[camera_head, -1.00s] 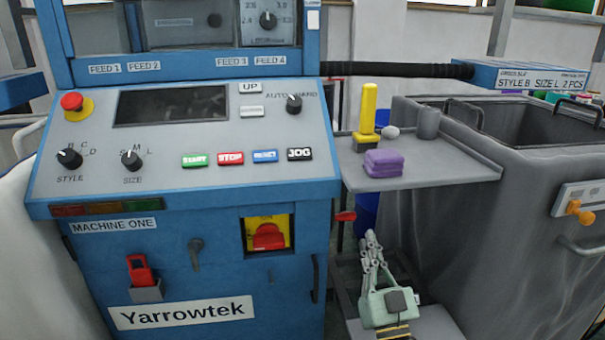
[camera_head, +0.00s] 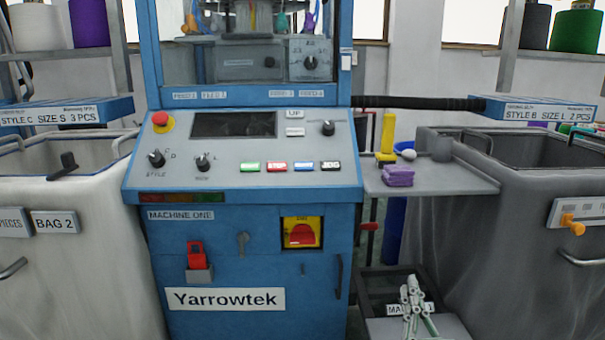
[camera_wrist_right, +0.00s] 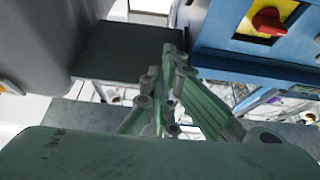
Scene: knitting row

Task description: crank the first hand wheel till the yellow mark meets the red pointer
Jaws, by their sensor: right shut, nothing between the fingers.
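The blue machine (camera_head: 255,235), labelled MACHINE ONE, stands in the middle of the head view. I cannot make out a hand wheel, its yellow mark or its red pointer. A small red handle (camera_head: 368,226) sticks out from the machine's right side; I cannot tell what it belongs to. My right gripper (camera_head: 411,282) is shut and empty, low in the head view, right of the machine and below the red handle. In the right wrist view its green fingers (camera_wrist_right: 169,50) are together, with nothing held. My left gripper is not in view.
A grey side shelf (camera_head: 445,185) holds a purple cloth (camera_head: 398,176) and a yellow object (camera_head: 388,134). A grey bin (camera_head: 480,250) stands at the right, a white bag bin (camera_head: 80,260) at the left. A red-and-yellow switch (camera_head: 301,234) is on the machine's front.

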